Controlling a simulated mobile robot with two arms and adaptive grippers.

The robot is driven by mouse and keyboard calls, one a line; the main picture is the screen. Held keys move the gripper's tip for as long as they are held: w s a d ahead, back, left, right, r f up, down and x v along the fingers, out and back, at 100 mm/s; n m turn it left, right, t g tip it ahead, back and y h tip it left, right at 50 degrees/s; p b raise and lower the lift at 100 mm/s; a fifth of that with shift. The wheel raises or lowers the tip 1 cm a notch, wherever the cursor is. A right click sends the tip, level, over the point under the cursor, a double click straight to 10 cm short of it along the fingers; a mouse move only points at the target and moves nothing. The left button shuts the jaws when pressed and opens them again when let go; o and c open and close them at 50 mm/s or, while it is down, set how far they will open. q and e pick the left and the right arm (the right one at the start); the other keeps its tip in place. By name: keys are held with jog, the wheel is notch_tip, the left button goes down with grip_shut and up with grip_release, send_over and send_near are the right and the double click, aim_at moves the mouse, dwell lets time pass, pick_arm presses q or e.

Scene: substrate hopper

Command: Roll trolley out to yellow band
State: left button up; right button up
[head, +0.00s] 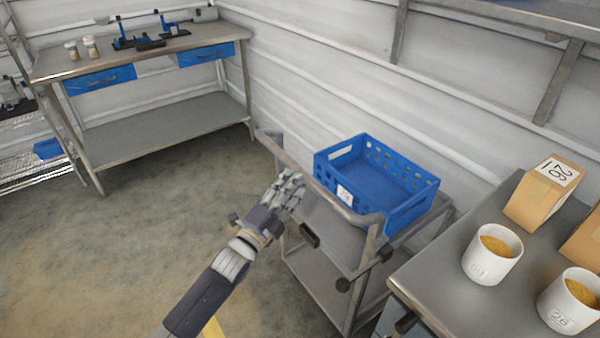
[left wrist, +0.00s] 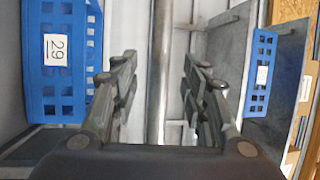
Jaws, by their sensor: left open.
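The trolley (head: 322,270) is a grey metal two-shelf cart against the white wall, with a tubular handle (head: 322,188) along its near left side. A blue crate (head: 399,217) with a white label stands on its top; in the left wrist view the crate (left wrist: 58,85) reads 29. My left gripper (head: 290,183) is at the handle, open. In the left wrist view the handle bar (left wrist: 160,70) runs upright between the open fingers (left wrist: 162,85), with no contact seen. Part of the yellow band (head: 212,328) shows on the floor at the bottom, beside my left forearm. My right gripper is not in view.
A metal table (head: 450,270) with white tubs (head: 493,253) and a paper bag (head: 543,192) stands close to the trolley's right. A workbench (head: 150,52) with blue drawers stands at the back left. The floor left of the trolley is clear.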

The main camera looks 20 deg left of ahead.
pick_arm(q)
jog(key=x, duration=0.5)
jog(key=shift+w, duration=0.1)
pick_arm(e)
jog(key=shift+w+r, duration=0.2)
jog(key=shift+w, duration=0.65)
pick_arm(q)
grip_shut()
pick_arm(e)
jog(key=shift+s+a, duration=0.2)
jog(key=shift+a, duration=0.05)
